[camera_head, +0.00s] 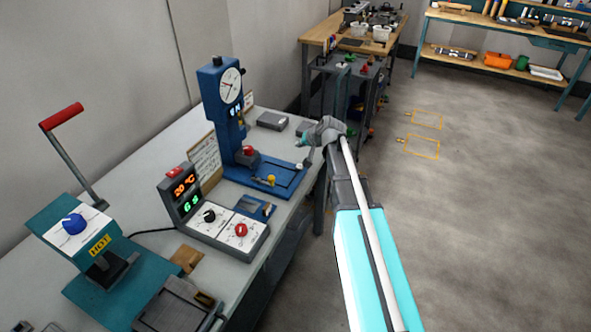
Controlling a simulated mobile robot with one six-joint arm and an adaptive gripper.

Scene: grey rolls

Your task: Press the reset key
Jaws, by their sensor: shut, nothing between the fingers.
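I cannot read a label that marks the reset key. A blue upright press-like instrument (222,110) with a round dial (231,86) stands on the bench, with a red-topped part (248,153) at its foot. A control box (208,217) to its left shows "20 °C" and a green readout, with a red part (173,171) on top and a black and a red knob on its panel. My gripper (302,141) is shut and empty, right of the blue instrument and apart from it, near the bench's right edge.
A teal machine (75,227) with a red-handled lever and a "HOT" label stands at the left. A small grey box (272,121) lies behind the blue base. A wooden-topped table (325,32) stands beyond.

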